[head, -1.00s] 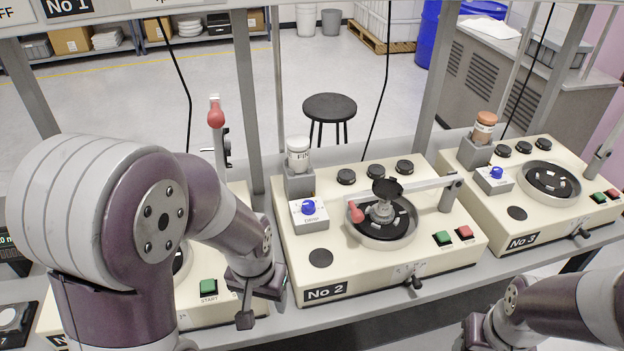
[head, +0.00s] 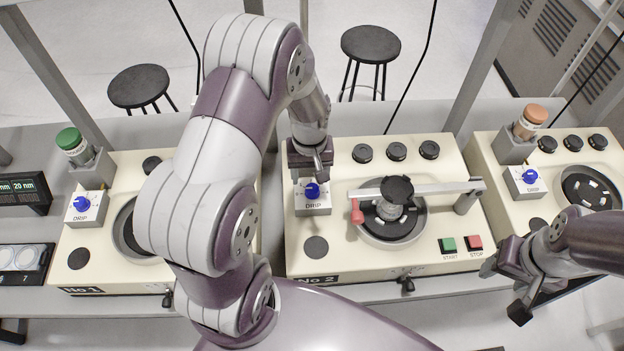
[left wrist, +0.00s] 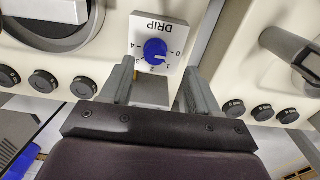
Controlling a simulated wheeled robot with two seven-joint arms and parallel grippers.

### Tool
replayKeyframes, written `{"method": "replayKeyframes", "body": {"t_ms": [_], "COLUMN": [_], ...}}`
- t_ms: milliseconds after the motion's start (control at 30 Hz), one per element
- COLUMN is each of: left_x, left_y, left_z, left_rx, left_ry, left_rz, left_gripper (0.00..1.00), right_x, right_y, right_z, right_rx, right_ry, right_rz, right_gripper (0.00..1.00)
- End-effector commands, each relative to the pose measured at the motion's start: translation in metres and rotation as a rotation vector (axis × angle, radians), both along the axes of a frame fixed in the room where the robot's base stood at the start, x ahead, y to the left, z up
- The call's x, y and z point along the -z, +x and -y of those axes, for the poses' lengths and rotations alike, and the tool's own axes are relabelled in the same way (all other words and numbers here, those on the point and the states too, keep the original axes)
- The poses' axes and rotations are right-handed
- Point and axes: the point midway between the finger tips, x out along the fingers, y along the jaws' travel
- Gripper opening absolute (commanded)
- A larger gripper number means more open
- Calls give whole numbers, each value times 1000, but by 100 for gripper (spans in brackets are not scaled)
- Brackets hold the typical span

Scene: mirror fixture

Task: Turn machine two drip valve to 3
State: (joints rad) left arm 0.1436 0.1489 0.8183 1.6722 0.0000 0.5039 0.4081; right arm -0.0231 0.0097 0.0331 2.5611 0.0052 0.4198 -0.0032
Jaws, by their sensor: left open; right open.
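Machine No 2 (head: 340,268) is the beige unit in the middle of the head view. Its drip valve, a blue knob (head: 312,190) on a white DRIP block (head: 314,209), sits at its left side. In the left wrist view the blue knob (left wrist: 155,49) has numbers 0 to 4 around it; its exact setting is hard to read. My left gripper (head: 310,165) is open behind and above the knob, and in the left wrist view its fingers (left wrist: 160,72) lie either side of the block's near edge, with the knob just beyond. My right gripper (head: 503,290) is open and empty at the lower right.
Machine No 2 has a round plate (head: 392,215) with an arm and a red-tipped lever (head: 357,212), plus a green START (head: 448,245) and red STOP button (head: 475,243). Machine No 1 (head: 85,250) and the right machine (head: 490,160) have similar drip knobs. Frame posts rise behind.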

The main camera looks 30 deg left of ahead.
Motion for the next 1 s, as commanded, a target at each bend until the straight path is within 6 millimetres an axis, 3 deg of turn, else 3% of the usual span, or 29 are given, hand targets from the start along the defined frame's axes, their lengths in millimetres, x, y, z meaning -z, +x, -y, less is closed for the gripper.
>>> {"method": "replayKeyframes", "body": {"t_ms": [100, 267, 600, 800, 1000], "left_x": [26, 51, 59, 59, 59], "left_y": [0, 0, 1, 1, 1], "left_z": [0, 0, 0, 0, 0], "left_rx": [1, 1, 2, 2, 6], "left_ry": [-1, -1, 0, 0, 1], "left_rz": [-3, -1, 2, 2, 3], "left_gripper": [61, 61, 61, 5, 5], "right_x": [-8, -12, -12, -12, -12], "right_y": [0, 0, 0, 0, 0], "right_z": [0, 0, 0, 0, 0], "right_rx": [0, 0, 0, 0, 0], "right_ry": [0, 0, 0, 0, 0], "right_rz": [0, 0, 0, 0, 0], "right_gripper": [56, 56, 56, 56, 56]}}
